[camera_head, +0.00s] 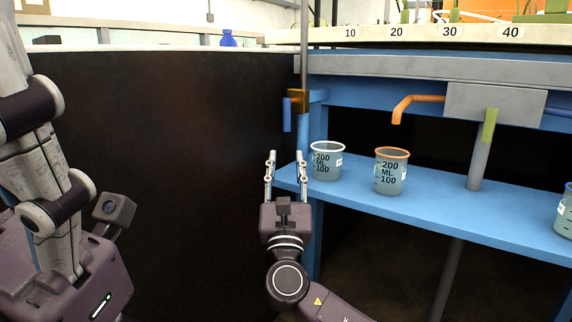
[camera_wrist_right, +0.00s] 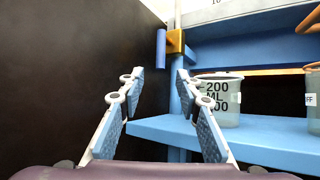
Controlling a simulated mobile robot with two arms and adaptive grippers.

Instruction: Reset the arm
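My right gripper (camera_head: 286,160) is open and empty, its two fingers pointing up and forward just left of the blue shelf. Its fingers also show apart in the right wrist view (camera_wrist_right: 158,80), with nothing between them. A white-rimmed 200 ml beaker (camera_head: 326,162) stands upright on the shelf, to the right of the gripper and apart from it in the head view. The same beaker (camera_wrist_right: 222,100) shows behind the right finger in the wrist view. My left arm comes in at the far left, but its gripper fingers are not visible.
An orange-rimmed beaker (camera_head: 390,172) stands on the blue shelf (camera_head: 440,209), and another beaker (camera_head: 565,212) is at the right edge. An orange spout (camera_head: 412,101) and a blue handle on a brass valve (camera_head: 298,103) are above. A dark panel (camera_head: 170,120) fills the left.

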